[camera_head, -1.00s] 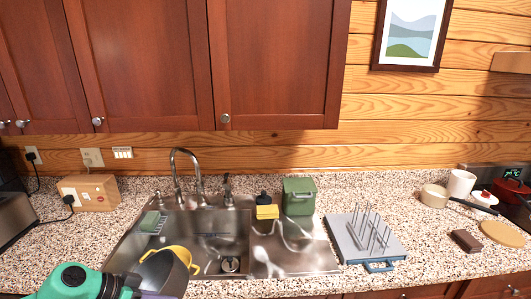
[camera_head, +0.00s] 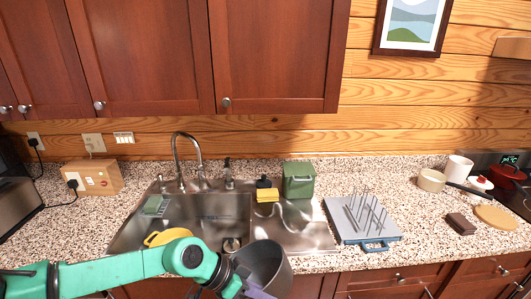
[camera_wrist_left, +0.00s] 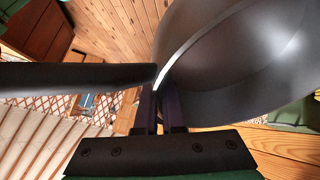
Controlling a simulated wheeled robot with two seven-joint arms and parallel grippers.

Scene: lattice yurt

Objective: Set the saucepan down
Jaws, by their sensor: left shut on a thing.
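The dark grey saucepan (camera_head: 266,262) is in my left gripper (camera_head: 243,284), low in the head view, in front of the right part of the sink. It is tilted, and the counter edge and cabinet fronts lie behind it. In the left wrist view the saucepan's bowl (camera_wrist_left: 245,60) fills the upper right and its dark handle (camera_wrist_left: 75,76) runs to the left. The purple fingers of the left gripper (camera_wrist_left: 160,110) are shut on it where handle and bowl meet. My right gripper is not in view.
A steel sink (camera_head: 222,207) holds a yellow colander (camera_head: 167,237). A grey drying rack (camera_head: 352,226) with upright pegs stands right of it. A brown block (camera_head: 461,224), a round wooden board (camera_head: 496,217) and a cream pan (camera_head: 432,180) are farther right. Counter (camera_head: 425,232) between rack and block is clear.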

